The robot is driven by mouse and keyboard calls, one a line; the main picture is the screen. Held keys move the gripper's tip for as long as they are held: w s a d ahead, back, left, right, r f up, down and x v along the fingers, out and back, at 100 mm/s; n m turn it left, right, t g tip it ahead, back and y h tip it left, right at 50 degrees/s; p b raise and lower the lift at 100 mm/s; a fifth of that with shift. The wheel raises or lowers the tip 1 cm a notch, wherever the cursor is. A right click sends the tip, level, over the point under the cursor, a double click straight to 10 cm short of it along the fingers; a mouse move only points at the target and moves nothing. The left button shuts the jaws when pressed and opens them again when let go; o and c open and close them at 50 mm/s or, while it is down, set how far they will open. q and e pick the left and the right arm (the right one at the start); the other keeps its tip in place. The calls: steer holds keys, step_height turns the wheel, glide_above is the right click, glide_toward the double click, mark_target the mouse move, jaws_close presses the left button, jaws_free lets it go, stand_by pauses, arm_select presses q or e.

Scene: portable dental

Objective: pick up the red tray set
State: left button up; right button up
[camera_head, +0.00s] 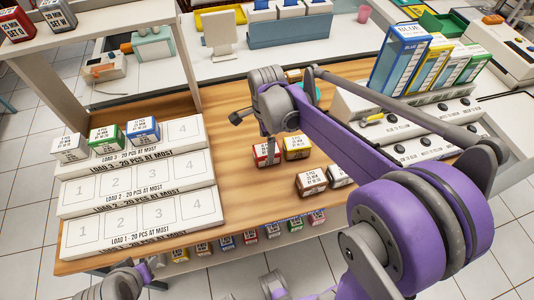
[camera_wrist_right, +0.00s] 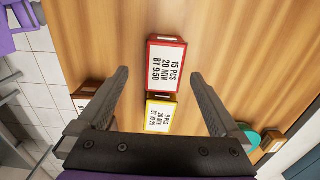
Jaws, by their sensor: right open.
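A red tray set (camera_head: 266,154) with a white label stands on the wooden table. In the right wrist view the red tray set (camera_wrist_right: 166,65) shows its label "15 PCS 20 MIN" and lies in line with the gap between the fingers. My right gripper (camera_head: 262,135) is above it, pointing down. In the wrist view the right gripper (camera_wrist_right: 160,78) has its fingers wide apart, one on each side, with nothing held. A yellow tray set (camera_wrist_right: 161,112) is right beside the red one. My left gripper is not visible; only grey arm parts show at the bottom left.
The yellow box (camera_head: 297,147) and a brown box (camera_head: 311,182) stand close by. White stepped loading racks (camera_head: 140,222) are at left, with white, green and blue boxes on the top step. A white unit (camera_head: 400,130) with black knobs is at right. Bare wood lies between.

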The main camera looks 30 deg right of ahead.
steer(key=f, duration=0.5)
steer(key=shift+w+d, duration=0.25)
steer(key=shift+w, duration=0.05)
steer(key=shift+c, duration=0.3)
jaws_close()
